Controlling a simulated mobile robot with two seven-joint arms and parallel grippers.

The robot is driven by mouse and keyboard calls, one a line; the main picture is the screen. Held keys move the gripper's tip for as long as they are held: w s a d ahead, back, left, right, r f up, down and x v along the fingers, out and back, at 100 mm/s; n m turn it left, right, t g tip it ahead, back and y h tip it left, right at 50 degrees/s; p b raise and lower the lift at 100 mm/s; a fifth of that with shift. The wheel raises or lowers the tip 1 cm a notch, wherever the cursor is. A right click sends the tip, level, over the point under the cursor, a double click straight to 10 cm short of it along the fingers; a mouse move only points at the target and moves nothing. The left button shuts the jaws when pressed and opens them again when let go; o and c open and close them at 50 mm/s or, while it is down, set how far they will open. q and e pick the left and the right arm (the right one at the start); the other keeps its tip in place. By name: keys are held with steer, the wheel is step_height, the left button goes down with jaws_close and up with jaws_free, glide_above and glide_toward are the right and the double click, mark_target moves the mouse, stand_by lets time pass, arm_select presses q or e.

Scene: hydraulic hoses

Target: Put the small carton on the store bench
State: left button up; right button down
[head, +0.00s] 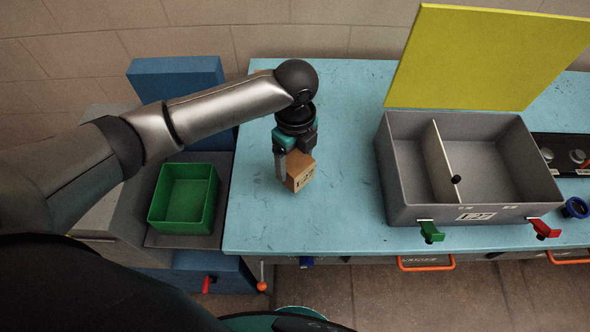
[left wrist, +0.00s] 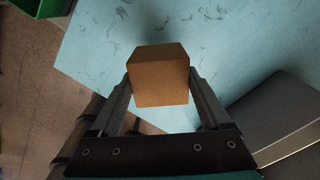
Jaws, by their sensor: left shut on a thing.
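The small carton (head: 300,172) is a brown box with a dark printed mark on its front face. My left gripper (head: 295,168) points down over the left part of the light blue bench top (head: 335,215) and is shut on the carton. In the left wrist view the carton (left wrist: 159,76) sits between the two fingers (left wrist: 160,88), with the bench top behind it. I cannot tell whether the carton touches the bench or hangs just above it. My right gripper is not in view.
A grey two-compartment box (head: 400,190) with a raised yellow lid (head: 480,55) stands right of the carton, with green (head: 431,231) and red (head: 543,228) latches in front. A green bin (head: 184,222) stands left of the bench. The bench between gripper and grey box is clear.

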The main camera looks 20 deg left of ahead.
mark_target(295, 161)
arm_select(q)
steer(key=shift+f, duration=2.05)
steer(key=shift+f, duration=0.1)
steer(key=o, duration=1.4)
steer(key=shift+o, duration=0.2)
step_height(295, 161, up, 12)
steer(key=shift+r+p, duration=0.15)
steer(key=shift+p, duration=0.25)
